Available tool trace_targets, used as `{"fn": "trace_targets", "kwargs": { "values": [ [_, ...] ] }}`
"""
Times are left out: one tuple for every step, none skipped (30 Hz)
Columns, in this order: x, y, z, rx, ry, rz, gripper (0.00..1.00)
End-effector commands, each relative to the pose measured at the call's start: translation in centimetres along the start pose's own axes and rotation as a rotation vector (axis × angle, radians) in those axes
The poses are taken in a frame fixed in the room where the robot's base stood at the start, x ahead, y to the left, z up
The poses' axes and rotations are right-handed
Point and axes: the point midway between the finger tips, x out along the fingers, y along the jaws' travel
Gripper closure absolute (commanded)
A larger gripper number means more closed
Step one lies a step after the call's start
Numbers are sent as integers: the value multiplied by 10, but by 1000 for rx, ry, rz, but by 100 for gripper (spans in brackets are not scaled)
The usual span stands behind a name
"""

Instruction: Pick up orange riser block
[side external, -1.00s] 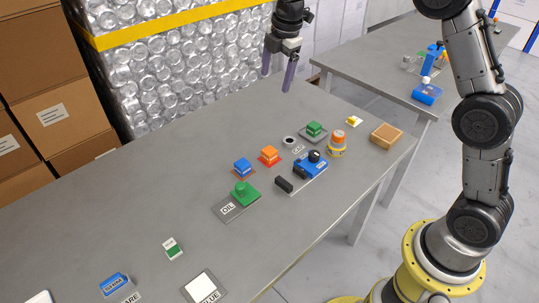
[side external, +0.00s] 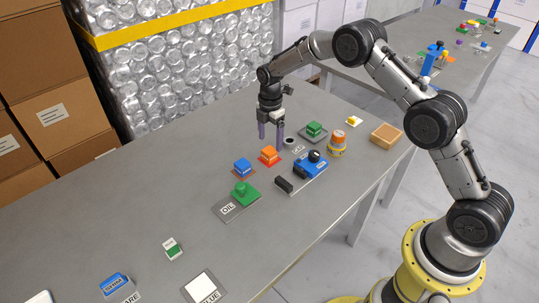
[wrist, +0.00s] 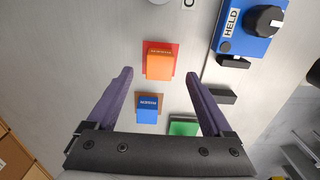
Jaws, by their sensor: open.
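The orange riser block (side external: 269,153) sits on a red pad on the grey table. It also shows in the wrist view (wrist: 159,65), between and ahead of my two purple fingers. My gripper (side external: 271,140) is open and empty, pointing down, just above and behind the orange block in the side view. In the wrist view my gripper (wrist: 162,80) has its fingers spread wider than the block, with nothing between them at contact. I cannot tell the exact height of the fingertips.
A blue block (side external: 243,166) on a brown pad stands close to the orange block. The table's left part is mostly clear.

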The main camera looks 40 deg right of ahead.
Motion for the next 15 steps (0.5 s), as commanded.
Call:
{"fn": "trace_targets", "kwargs": {
  "values": [
    [3, 0, 0, 0, 0, 0, 15],
    [4, 0, 0, 0, 0, 1, 15],
    [6, 0, 0, 0, 0, 1, 15],
    [7, 0, 0, 0, 0, 1, 15],
    [8, 0, 0, 0, 0, 1, 15],
    [11, 0, -1, 0, 0, 0, 15],
    [14, 0, -1, 0, 0, -1, 15],
    [17, -1, -1, 0, 0, -2, 15],
    [22, -1, -2, 0, 0, -3, 15],
    [26, 0, -2, 0, 0, -2, 15],
    [31, 0, -3, 0, 0, -2, 15],
    [38, -1, -3, 0, 0, -4, 15],
    [42, -1, -3, 0, 0, -3, 15],
    [46, 0, -3, 0, 0, -2, 15],
    [51, 0, -3, 0, 0, -2, 15]
  ]
}}
